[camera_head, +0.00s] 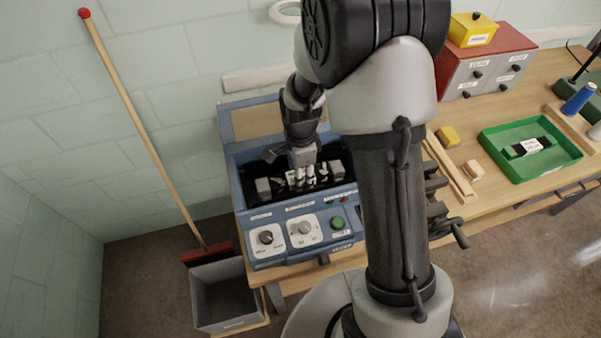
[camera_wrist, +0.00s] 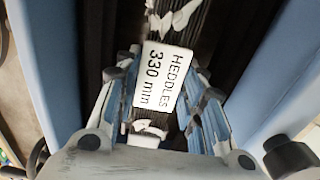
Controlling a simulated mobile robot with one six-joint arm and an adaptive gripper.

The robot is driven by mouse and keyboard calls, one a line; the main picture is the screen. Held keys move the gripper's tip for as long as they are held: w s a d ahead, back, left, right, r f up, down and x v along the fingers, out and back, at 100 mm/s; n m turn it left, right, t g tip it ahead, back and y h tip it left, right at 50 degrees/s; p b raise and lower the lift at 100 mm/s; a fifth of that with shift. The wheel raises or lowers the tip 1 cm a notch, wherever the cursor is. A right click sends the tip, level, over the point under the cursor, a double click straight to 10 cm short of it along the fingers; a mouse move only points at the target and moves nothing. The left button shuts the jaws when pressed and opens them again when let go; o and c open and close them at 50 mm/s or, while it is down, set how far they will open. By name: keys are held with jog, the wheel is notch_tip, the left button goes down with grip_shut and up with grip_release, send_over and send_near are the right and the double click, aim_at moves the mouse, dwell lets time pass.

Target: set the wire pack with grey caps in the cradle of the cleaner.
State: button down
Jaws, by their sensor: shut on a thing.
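The cleaner (camera_head: 262,215) is a blue machine with an open dark trough and a front control panel. My gripper (camera_head: 303,172) points down into this trough. It is shut on the wire pack (camera_wrist: 172,78), a bundle of dark wires with a white label reading HEDDLES 330 mm, seen between the fingers in the wrist view. Grey blocks that look like its caps (camera_head: 263,187) show at both sides in the trough. The cradle is mostly hidden under the pack and fingers; I cannot tell whether the pack rests on it.
A drawer cabinet (camera_head: 487,68) carries a yellow box (camera_head: 473,30). A grey bin (camera_head: 222,295) and a red-tipped pole (camera_head: 140,120) stand left of the cleaner. The cleaner's blue walls flank my gripper closely.

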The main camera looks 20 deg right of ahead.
jog(key=c, duration=1)
grip_release()
jog(key=shift+o, duration=0.2)
jog(key=shift+r, duration=0.1)
notch_tip(320, 180, up, 12)
jog(key=s+r+n+t+b, duration=0.1)
jog(key=s+r+n+t, duration=0.1)
jog(key=s+r+n, duration=0.8)
jog(key=s+r+n+t+b, duration=0.1)
jog(key=s+n+t, duration=0.1)
jog(key=s+n, duration=0.6)
jog(key=s, duration=0.3)
jog(key=shift+s+r+t, duration=0.15)
jog(key=shift+s+t, duration=0.05)
jog(key=shift+t, duration=0.1)
